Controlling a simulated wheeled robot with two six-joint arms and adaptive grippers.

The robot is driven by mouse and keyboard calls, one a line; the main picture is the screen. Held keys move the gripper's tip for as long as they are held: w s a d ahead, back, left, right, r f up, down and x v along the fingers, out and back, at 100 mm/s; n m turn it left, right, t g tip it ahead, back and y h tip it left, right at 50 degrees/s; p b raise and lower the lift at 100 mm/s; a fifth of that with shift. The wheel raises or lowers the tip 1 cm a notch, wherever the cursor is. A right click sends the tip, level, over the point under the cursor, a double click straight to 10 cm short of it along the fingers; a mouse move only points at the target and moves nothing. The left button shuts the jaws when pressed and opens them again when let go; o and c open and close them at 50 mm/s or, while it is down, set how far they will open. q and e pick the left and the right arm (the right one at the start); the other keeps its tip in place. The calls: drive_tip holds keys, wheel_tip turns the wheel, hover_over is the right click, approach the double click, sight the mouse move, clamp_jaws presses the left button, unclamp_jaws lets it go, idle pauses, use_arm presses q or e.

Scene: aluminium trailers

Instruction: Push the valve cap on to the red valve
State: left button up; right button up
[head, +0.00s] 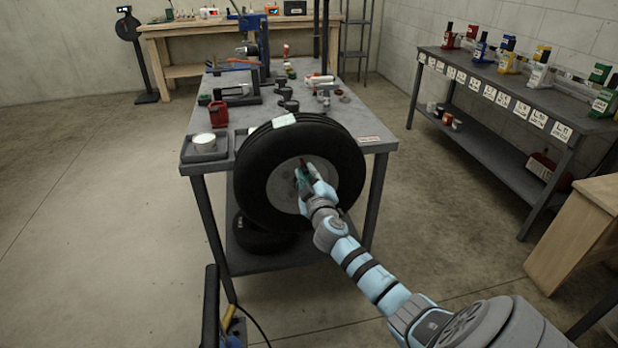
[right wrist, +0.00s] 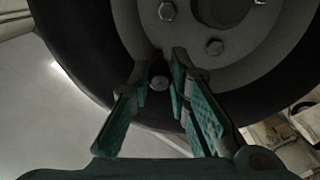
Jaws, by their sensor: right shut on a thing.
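A black tyre on a grey wheel rim (head: 282,187) stands upright at the front edge of the grey workbench. My right gripper (head: 305,172) is at the face of the rim. In the right wrist view my right gripper (right wrist: 158,70) is shut on a small dark round piece, apparently the valve cap (right wrist: 159,83); its fingertips are close to the rim (right wrist: 190,70). A small dark red bit, perhaps the red valve (head: 303,163), shows by the fingertips in the head view. I cannot tell whether cap and valve touch. My left gripper is not in view.
The workbench (head: 221,145) carries a red can (head: 218,113), a white round tub (head: 204,141) in a tray and several tools. Another tyre (head: 262,237) lies on the lower shelf. A side bench (head: 500,95) stands right. The floor at left is clear.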

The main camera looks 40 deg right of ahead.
drive_tip(key=shift+w+d, duration=0.1)
drive_tip(key=shift+w, duration=0.1)
drive_tip(key=o, duration=0.9)
drive_tip(key=shift+c, duration=0.2)
drive_tip(key=v, duration=1.2)
